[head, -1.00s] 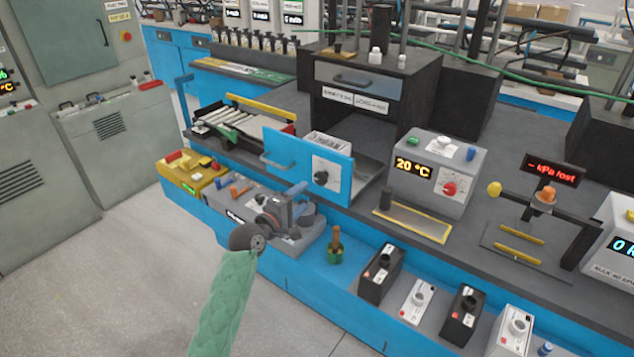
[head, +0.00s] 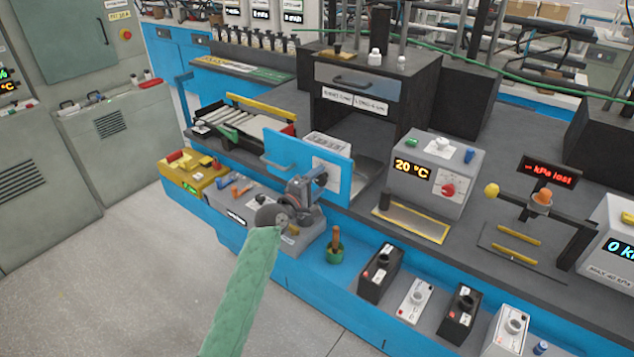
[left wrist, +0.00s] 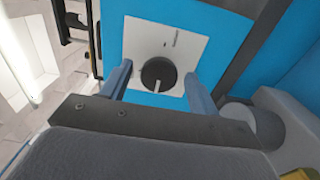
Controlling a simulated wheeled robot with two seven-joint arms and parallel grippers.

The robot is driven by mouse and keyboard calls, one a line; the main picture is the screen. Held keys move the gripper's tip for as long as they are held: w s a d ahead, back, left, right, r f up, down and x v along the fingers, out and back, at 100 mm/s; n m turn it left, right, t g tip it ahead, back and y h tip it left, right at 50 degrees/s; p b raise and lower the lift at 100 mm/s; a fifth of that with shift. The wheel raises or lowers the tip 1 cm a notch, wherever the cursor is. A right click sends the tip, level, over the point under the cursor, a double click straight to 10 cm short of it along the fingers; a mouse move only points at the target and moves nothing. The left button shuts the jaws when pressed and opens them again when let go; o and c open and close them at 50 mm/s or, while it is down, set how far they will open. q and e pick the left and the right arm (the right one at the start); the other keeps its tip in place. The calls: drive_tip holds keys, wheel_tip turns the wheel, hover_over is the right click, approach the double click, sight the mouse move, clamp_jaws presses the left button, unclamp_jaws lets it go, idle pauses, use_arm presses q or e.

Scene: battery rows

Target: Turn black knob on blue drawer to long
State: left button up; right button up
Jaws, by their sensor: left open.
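The blue drawer (head: 281,147) stands pulled out of the bench, with its blue front facing the aisle. Its white label plate (left wrist: 199,47) carries the black knob (left wrist: 158,75), whose pale pointer mark points down in the left wrist view. In the left wrist view my left gripper (left wrist: 157,84) is open, with one finger on each side of the knob. I cannot tell whether the fingers touch it. My right gripper is not in view.
A grey box with a "20 °C" display (head: 436,178) stands right of the drawer. A yellow box (head: 193,172) and a green cup (head: 335,254) are near the bench front. Black and white battery boxes (head: 379,274) line the lower shelf. The floor at left is clear.

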use_arm(q)
drive_tip(key=c, duration=1)
drive_tip(key=shift+o, duration=0.2)
